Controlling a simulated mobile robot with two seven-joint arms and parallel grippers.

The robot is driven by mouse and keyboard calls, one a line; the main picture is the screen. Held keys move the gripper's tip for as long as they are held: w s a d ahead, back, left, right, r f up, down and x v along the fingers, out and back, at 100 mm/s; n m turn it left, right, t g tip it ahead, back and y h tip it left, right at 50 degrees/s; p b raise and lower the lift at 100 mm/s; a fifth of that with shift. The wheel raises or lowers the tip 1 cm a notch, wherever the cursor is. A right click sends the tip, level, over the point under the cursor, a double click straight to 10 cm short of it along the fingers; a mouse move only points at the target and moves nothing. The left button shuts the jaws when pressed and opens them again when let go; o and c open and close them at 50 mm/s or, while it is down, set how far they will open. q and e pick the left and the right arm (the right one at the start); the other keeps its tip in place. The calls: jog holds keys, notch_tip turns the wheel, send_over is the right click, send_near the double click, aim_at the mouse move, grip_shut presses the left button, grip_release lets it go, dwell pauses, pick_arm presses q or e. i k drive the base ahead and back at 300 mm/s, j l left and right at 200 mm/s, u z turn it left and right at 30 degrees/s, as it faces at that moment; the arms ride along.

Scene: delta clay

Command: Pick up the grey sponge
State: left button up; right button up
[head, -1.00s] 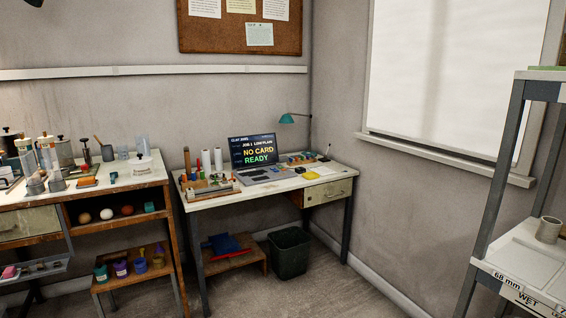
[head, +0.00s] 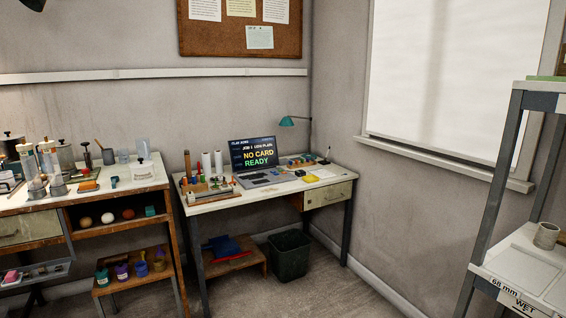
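I cannot make out a grey sponge in the head view; at this size no small grey block on the furniture can be told apart as one. Neither of my grippers is in view. The left bench (head: 120,186) carries jars, upright cylinders and a flat orange item (head: 88,186). The desk (head: 215,207) in the middle carries an open laptop (head: 256,153), a wooden rack of small tools and a yellow item (head: 310,179).
Coloured pots stand on a low stand (head: 140,282) at left. A metal shelf (head: 489,190) with a grey cup (head: 546,235) stands right. Floor (head: 340,298) in front is clear.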

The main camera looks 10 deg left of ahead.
aim_at(283, 162)
jog(key=i, duration=2.75)
